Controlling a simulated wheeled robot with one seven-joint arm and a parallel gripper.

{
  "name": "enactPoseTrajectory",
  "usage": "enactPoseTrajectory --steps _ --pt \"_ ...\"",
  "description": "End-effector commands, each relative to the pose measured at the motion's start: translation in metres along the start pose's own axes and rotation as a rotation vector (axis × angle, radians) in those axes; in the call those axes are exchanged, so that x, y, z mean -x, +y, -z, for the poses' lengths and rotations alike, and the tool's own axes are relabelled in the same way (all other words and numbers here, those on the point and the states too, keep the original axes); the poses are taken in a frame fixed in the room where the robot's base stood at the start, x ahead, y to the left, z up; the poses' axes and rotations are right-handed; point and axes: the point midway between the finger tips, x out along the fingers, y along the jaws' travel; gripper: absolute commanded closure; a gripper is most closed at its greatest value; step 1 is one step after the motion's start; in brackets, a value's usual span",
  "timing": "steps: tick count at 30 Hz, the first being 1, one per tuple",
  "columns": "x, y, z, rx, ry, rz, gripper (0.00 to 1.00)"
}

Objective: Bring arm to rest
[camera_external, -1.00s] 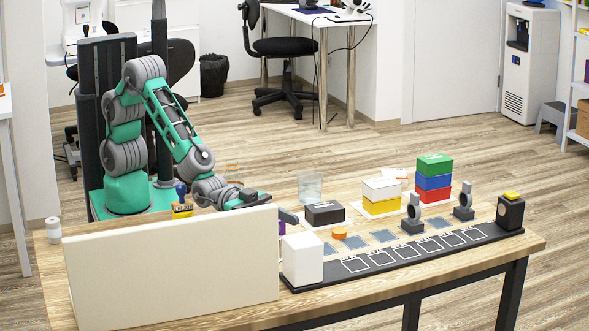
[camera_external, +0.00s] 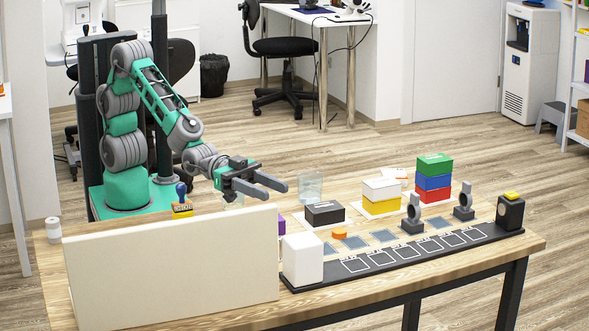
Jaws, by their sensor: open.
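My green and grey arm stands at the left back of the wooden table. My gripper (camera_external: 276,189) is raised above the table, behind the top right corner of the cream panel. Its two dark fingers point right and are spread apart, with nothing visible between them. A black box (camera_external: 324,213) on a white sheet lies to the right of the fingers, apart from them. A clear glass (camera_external: 309,185) stands just behind the fingertips.
The cream panel (camera_external: 172,268) hides much of the table's left part. A blue-handled stamp (camera_external: 181,203) stands near my base. Stacked yellow and white boxes (camera_external: 381,196), a green, blue and red stack (camera_external: 433,181), and a black rail (camera_external: 400,258) with a white block (camera_external: 302,260) occupy the right.

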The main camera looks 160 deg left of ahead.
Motion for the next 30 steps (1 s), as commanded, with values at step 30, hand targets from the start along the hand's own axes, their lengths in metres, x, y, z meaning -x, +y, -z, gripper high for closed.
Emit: enactPoseTrajectory --steps 30 --pt "0.341 0.106 0.023 -0.225 -1.203 -0.313 0.57"
